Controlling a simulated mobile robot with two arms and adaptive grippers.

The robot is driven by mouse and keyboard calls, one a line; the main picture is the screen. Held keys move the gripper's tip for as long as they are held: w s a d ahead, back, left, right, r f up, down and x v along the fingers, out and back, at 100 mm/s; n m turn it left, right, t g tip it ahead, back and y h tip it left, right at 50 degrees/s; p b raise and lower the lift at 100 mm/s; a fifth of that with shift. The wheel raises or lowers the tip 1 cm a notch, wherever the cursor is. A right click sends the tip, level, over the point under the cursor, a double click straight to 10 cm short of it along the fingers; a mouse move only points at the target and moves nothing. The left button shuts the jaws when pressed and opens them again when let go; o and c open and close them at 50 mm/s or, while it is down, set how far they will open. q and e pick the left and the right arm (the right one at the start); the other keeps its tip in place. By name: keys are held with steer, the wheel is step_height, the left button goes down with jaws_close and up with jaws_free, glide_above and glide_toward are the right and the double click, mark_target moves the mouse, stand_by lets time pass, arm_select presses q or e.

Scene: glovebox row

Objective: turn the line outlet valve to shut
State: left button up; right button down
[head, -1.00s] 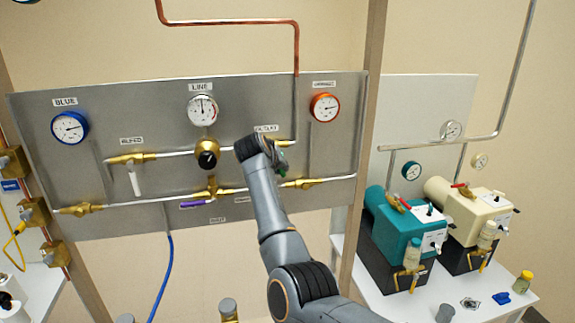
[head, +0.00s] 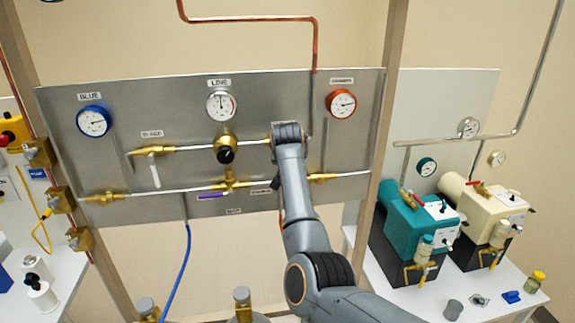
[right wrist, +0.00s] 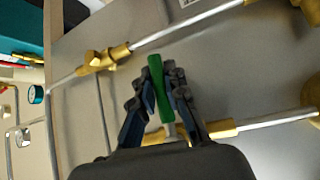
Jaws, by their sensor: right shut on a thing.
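The outlet valve's green handle (right wrist: 158,92) is in the middle of the right wrist view. My right gripper (right wrist: 157,80) is shut on it, one finger on each side. The brass valve body (right wrist: 222,130) shows partly behind the fingers, with a silver pipe running from it to the right. The handle looks roughly crosswise to that pipe. In the head view my right arm (head: 295,190) reaches up to the panel and its wrist hides the handle, the gripper and the outlet label. My left gripper is not in view.
The grey panel (head: 340,150) carries a blue gauge (head: 94,121), a line gauge (head: 221,105), an orange gauge (head: 341,103), a bleed valve with white handle (head: 154,170) and a purple handle (head: 212,195). Teal (head: 415,225) and cream (head: 497,210) pump units stand right.

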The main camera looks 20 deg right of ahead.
steer(key=shift+f, duration=0.1)
steer(key=c, duration=1.3)
jaws_free()
steer(key=shift+w, duration=0.1)
steer(key=shift+c, duration=0.2)
steer(key=v, duration=1.2)
